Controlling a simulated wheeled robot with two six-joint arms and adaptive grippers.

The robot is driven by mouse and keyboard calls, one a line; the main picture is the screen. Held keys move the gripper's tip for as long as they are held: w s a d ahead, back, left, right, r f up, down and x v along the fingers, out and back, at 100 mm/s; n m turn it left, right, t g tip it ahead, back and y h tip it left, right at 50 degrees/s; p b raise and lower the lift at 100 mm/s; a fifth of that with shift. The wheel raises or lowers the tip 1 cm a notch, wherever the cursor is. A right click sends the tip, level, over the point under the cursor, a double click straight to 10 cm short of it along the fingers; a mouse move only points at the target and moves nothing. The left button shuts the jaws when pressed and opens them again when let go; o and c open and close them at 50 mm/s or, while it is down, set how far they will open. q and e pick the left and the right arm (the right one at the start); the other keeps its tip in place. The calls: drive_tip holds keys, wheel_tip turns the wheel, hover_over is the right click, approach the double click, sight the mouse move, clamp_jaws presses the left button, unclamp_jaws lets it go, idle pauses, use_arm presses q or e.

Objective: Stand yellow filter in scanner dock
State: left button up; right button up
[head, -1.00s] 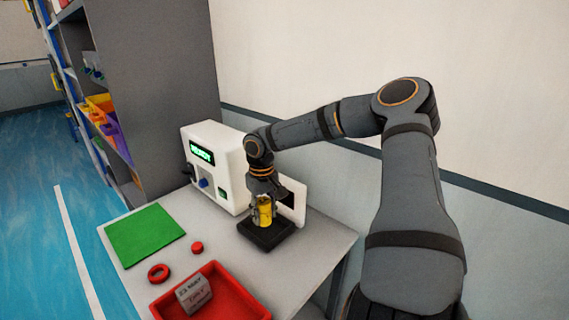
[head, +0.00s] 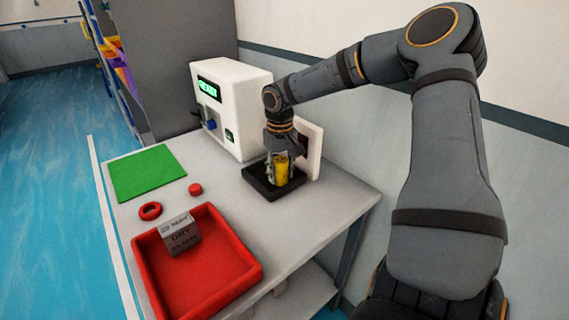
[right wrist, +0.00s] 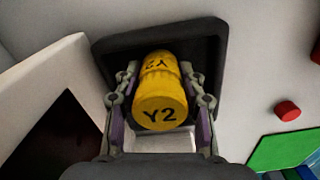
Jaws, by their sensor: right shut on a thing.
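The yellow filter (head: 281,168) is a small cylinder marked Y2. It looks upright, over the black square dock (head: 259,187) beside the white scanner. I cannot tell whether its base touches the dock floor. My right gripper (head: 279,172) comes from above and is shut on the filter. In the right wrist view, the fingers lie on both sides of the filter (right wrist: 160,98), with the dark dock (right wrist: 205,50) behind it. The white scanner (head: 232,110) has a lit green display and an open white door (head: 309,150). My left gripper is not in view.
A red tray (head: 240,285) with a grey box (head: 179,233) stands at the table's front. The table right of the tray (head: 300,225) is clear.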

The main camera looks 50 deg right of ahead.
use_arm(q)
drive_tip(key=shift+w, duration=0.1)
use_arm(e)
drive_tip(key=shift+a+r, duration=0.1)
drive_tip(key=shift+a, duration=0.1)
drive_tip(key=o, duration=1.2)
use_arm(q)
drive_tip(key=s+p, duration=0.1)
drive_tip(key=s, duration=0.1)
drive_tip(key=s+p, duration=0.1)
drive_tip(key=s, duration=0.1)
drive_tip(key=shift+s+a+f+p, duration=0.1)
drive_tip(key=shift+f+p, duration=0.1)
drive_tip(key=shift+p, duration=0.1)
use_arm(e)
wheel_tip(320, 180, up, 12)
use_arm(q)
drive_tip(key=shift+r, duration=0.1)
use_arm(e)
drive_tip(key=shift+r, duration=0.1)
